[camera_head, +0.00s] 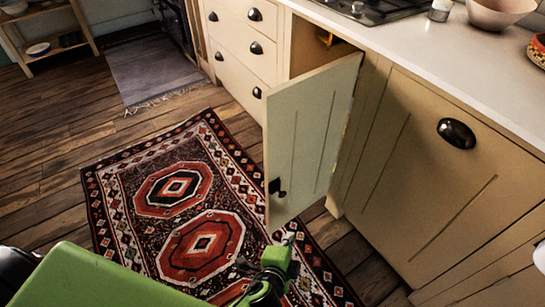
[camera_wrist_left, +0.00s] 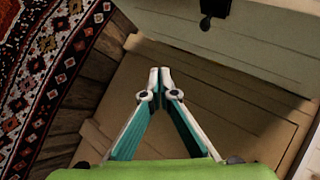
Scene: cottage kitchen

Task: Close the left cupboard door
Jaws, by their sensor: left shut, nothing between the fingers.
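The left cupboard door (camera_head: 308,135) stands open in the head view, swung out from the counter front over the floor. Its pale face has a small dark handle (camera_head: 277,187) near the free edge. In the left wrist view the door panel (camera_wrist_left: 235,42) spans the top right, with the dark handle (camera_wrist_left: 211,12) at the top edge. My left gripper (camera_head: 288,240) is low in the head view, near the door's lower free corner; contact cannot be told. In the left wrist view its fingertips (camera_wrist_left: 160,76) meet with nothing between them. My right gripper is not in view.
A closed cupboard door (camera_head: 430,165) with a dark cup handle (camera_head: 457,133) is to the right. Drawers (camera_head: 240,40) are left of the opening. The countertop (camera_head: 410,50) holds a hob and bowls. A patterned rug (camera_head: 190,210) lies on the wooden floor.

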